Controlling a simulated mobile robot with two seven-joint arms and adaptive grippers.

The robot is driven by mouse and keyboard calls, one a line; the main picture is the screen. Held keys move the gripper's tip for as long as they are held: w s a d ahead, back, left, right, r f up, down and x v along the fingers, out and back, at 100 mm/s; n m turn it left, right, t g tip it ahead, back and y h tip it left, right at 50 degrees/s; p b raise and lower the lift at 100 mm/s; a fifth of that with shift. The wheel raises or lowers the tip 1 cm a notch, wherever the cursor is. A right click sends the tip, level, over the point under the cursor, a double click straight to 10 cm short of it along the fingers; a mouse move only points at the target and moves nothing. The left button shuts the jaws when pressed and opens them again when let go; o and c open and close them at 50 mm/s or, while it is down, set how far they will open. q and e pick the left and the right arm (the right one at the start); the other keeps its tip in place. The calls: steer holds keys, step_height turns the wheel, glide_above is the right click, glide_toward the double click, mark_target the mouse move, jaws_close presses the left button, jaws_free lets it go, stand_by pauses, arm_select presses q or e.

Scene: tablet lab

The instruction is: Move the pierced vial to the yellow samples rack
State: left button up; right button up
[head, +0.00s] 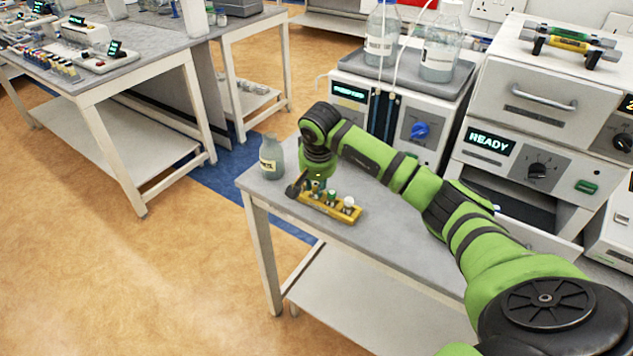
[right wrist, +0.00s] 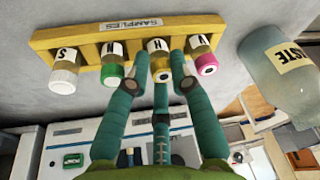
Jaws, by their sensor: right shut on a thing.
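The yellow samples rack (head: 325,208) stands near the front left edge of the grey bench. In the right wrist view it is a yellow holder (right wrist: 85,37) marked SAMPLES. My right gripper (head: 306,187) is at the rack's left part. Its teal fingers (right wrist: 160,68) are shut on the yellow-capped vial (right wrist: 160,76), in line with the rack's other vials. Whether it is fully seated is hidden. Beside it are a pink-capped vial (right wrist: 205,66), a green-capped vial (right wrist: 113,73) and a white-capped vial (right wrist: 65,80). I cannot tell which cap is pierced.
A waste bottle (head: 271,160) stands just left of the rack, close to my right gripper; it also shows in the right wrist view (right wrist: 280,75). Instruments, including a READY unit (head: 490,142), line the bench's back. Another bench (head: 130,60) stands at the left.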

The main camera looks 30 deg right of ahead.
steer(key=o, duration=0.5)
steer(key=shift+f, duration=0.1)
steer(key=shift+c, duration=0.2)
steer(key=o, duration=0.4)
